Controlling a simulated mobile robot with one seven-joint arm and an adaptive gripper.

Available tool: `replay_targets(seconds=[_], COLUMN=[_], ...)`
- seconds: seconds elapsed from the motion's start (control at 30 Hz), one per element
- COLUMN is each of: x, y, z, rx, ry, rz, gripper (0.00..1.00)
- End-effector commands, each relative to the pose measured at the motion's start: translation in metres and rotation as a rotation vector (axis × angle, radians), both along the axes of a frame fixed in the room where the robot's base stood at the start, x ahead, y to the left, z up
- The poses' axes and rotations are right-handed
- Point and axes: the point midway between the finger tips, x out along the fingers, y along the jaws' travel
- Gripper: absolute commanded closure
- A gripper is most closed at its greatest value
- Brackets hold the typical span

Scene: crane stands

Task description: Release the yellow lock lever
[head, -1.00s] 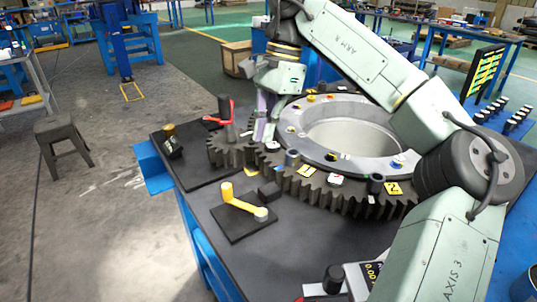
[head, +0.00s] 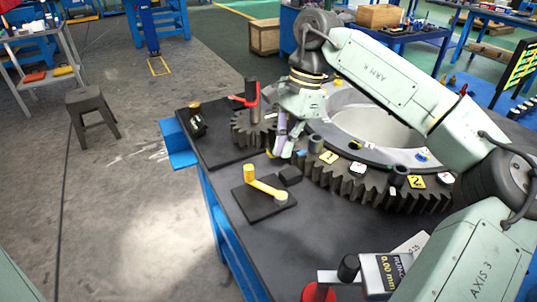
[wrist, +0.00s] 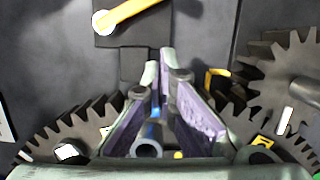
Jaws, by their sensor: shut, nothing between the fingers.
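The yellow lock lever (head: 266,187) lies across a black square plate (head: 262,209), with an upright yellow knob at its far-left end and a grey round pivot at its near-right end. It also shows in the wrist view (wrist: 135,11) at the top edge, partly cut off. My gripper (head: 281,154) is shut and empty, pointing down beyond the lever and apart from it, near the gear's edge. In the wrist view the purple-padded fingers (wrist: 165,62) converge below the lever, over a dark block.
A large toothed ring gear (head: 370,187) stands right of the lever. A small gear (head: 245,128) with a red-handled crank (head: 253,92) is behind. A small black block (head: 290,175) sits beside the lever's plate.

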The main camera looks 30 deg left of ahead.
Motion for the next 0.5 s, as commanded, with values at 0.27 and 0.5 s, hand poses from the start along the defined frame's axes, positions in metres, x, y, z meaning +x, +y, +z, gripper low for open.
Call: replay_targets(seconds=[0.27, 0.5], x=[-0.028, -0.039], y=[0.015, 0.021], z=[-0.015, -0.018], rx=[0.0, 0.0], ry=[-0.002, -0.002], rz=[0.003, 0.001], gripper=[1.0, 1.0])
